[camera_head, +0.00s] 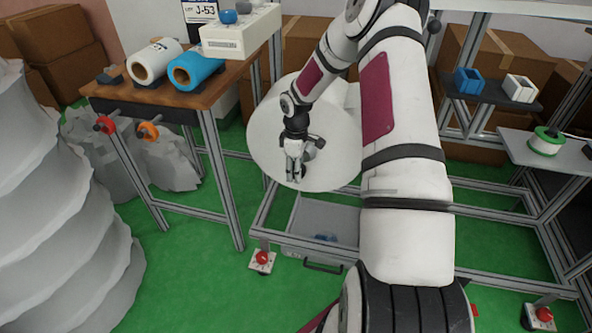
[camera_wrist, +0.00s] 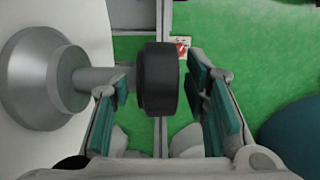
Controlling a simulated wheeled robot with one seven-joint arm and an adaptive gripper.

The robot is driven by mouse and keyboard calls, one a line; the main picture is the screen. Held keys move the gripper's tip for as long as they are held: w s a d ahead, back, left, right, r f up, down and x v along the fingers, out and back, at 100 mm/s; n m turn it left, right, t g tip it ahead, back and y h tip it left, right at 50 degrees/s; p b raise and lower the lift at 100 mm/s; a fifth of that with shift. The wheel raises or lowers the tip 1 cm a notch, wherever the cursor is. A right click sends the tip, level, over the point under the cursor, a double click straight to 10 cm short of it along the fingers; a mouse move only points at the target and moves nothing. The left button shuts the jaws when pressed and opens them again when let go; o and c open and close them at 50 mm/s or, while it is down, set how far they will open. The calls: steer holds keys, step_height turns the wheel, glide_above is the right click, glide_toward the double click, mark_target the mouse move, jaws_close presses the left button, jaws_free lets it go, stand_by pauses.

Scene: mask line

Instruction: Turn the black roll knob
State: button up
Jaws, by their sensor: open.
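The black roll knob (camera_wrist: 158,78) is a short dark cylinder on a grey shaft (camera_wrist: 92,78) in the wrist view. The shaft comes out of a grey flared hub (camera_wrist: 35,80) on the large white roll (camera_wrist: 85,20). My gripper (camera_wrist: 157,88) is open, with one teal-padded finger to each side of the knob and green floor showing in the gaps. In the head view my gripper (camera_head: 294,176) hangs in front of the round end of the white roll (camera_head: 262,145). There the knob is mostly hidden by the gripper and hard to make out.
A wooden table (camera_head: 170,100) with a white roll (camera_head: 154,62) and a blue roll (camera_head: 196,69) stands at the left. An open drawer (camera_head: 328,216) lies below the gripper. A red button (camera_head: 262,257) stands near the frame's foot. Shelving is at the right.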

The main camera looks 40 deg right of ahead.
jaws_close()
steer(key=shift+a, duration=0.1)
steer(key=shift+a+f+g+h+b, duration=0.15)
steer(key=shift+g+h+b, duration=0.2)
steer(key=shift+g+h, duration=0.6)
steer(key=g+h+b, duration=0.1)
steer(key=g, duration=0.1)
steer(key=shift+f+g+h, duration=0.1)
steer(key=shift+g+h, duration=0.15)
steer(key=shift+g, duration=0.1)
steer(key=shift+g+h+b, duration=0.4)
steer(key=shift+g+h, duration=0.2)
steer(key=shift+g, duration=0.1)
